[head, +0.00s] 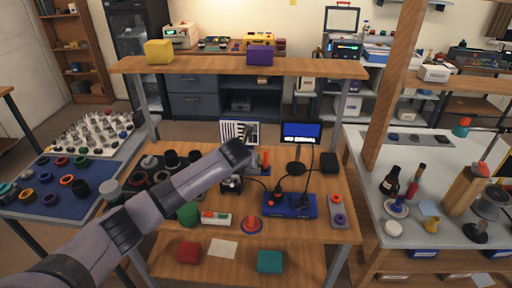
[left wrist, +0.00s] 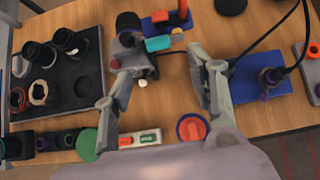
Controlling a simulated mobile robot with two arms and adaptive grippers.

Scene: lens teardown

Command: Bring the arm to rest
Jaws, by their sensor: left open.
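My left arm reaches in from the lower left over the wooden workbench (head: 285,228). My left gripper (head: 249,134) is above the bench's middle, partly hidden behind its own wrist in the head view. In the left wrist view, the left gripper (left wrist: 165,62) is open, its fingers wide apart, with nothing held between them. A small grey device with a black cylinder (left wrist: 129,42) shows beside the left finger; I cannot tell the gap between them. My right gripper is in neither view.
A black tray of lens rings (left wrist: 80,98) lies left of the gripper. A blue box with cables (head: 303,207), a small screen (head: 301,132) and a red-orange round piece (head: 249,225) are on the bench. A raised shelf (head: 215,66) spans the back. Side tables flank the bench.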

